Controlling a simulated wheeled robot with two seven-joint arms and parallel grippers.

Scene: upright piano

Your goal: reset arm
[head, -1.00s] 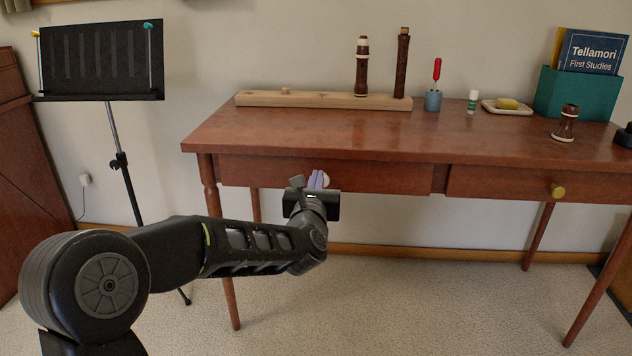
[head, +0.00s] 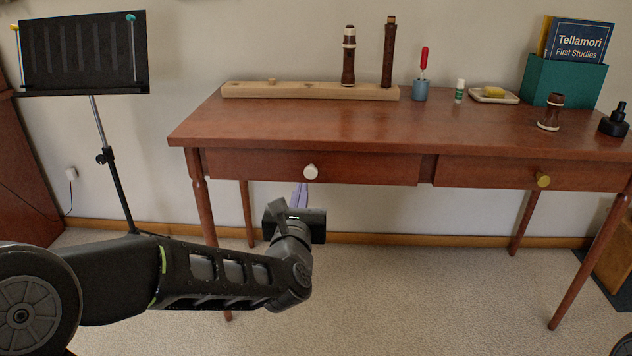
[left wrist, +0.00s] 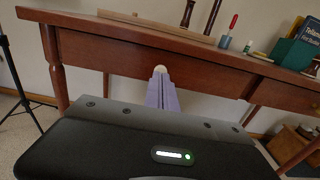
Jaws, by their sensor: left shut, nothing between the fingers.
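My left gripper (head: 299,196) is in front of the table, below the left drawer (head: 370,169) and its white knob (head: 310,172). Its lavender fingers are together and hold nothing. In the left wrist view the shut fingers (left wrist: 162,95) point at the drawer front, with the white knob (left wrist: 160,69) showing just above their tips. The knob looks apart from the fingers in the head view. The left drawer looks closed. My right gripper is in neither view.
The wooden table (head: 300,128) bears a wooden rack (head: 310,91) with dark instrument joints, a blue cup (head: 420,91), a soap dish (head: 494,97) and a teal book box (head: 560,80). A music stand (head: 85,55) is at left. The carpet before the table is clear.

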